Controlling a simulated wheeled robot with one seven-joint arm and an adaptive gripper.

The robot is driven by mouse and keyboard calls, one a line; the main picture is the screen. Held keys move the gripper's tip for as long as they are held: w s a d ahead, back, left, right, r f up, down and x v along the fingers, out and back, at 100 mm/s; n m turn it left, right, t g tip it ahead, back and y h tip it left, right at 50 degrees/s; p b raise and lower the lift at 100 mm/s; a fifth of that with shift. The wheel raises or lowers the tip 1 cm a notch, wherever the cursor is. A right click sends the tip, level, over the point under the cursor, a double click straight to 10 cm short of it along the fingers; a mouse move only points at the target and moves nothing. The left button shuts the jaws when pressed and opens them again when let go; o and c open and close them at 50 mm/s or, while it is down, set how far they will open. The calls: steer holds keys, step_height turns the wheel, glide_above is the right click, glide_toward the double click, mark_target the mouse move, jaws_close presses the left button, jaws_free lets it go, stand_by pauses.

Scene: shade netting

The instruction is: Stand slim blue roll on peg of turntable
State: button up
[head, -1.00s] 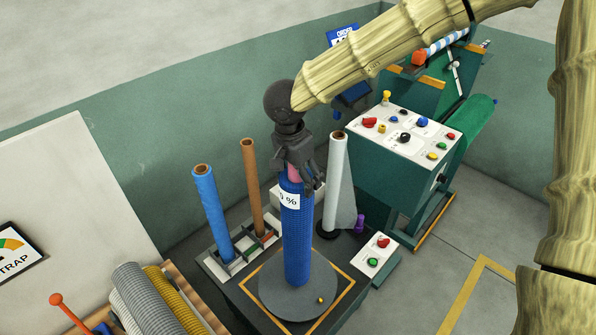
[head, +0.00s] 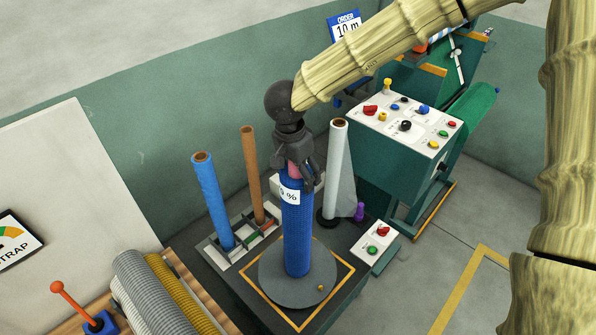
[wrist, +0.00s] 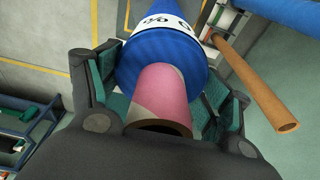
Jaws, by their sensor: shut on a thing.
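A blue mesh roll (head: 297,235) with a white percent label and a pink core end stands upright over the grey round turntable (head: 325,288). My gripper (head: 293,174) is shut on its pink top end from above. The wrist view shows the pink core (wrist: 162,92) between the green-padded fingers, with the blue netting beyond. The roll's lower end is near the middle of the disc. The peg is hidden, and I cannot tell whether the roll touches the disc. Another blue roll (head: 212,200), with a brown core, stands in the rack at left.
A brown tube (head: 252,175) stands in the rack (head: 225,255). A pale roll (head: 338,170) stands close behind on the right, with a purple object (head: 359,211) beside it. A button box (head: 374,248) and a green machine (head: 400,160) lie further right.

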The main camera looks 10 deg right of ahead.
steer(key=o, duration=2.1)
step_height(320, 180, up, 12)
steer(key=s+a, duration=0.1)
steer(key=shift+a, duration=0.2)
steer(key=shift+s+f, duration=0.1)
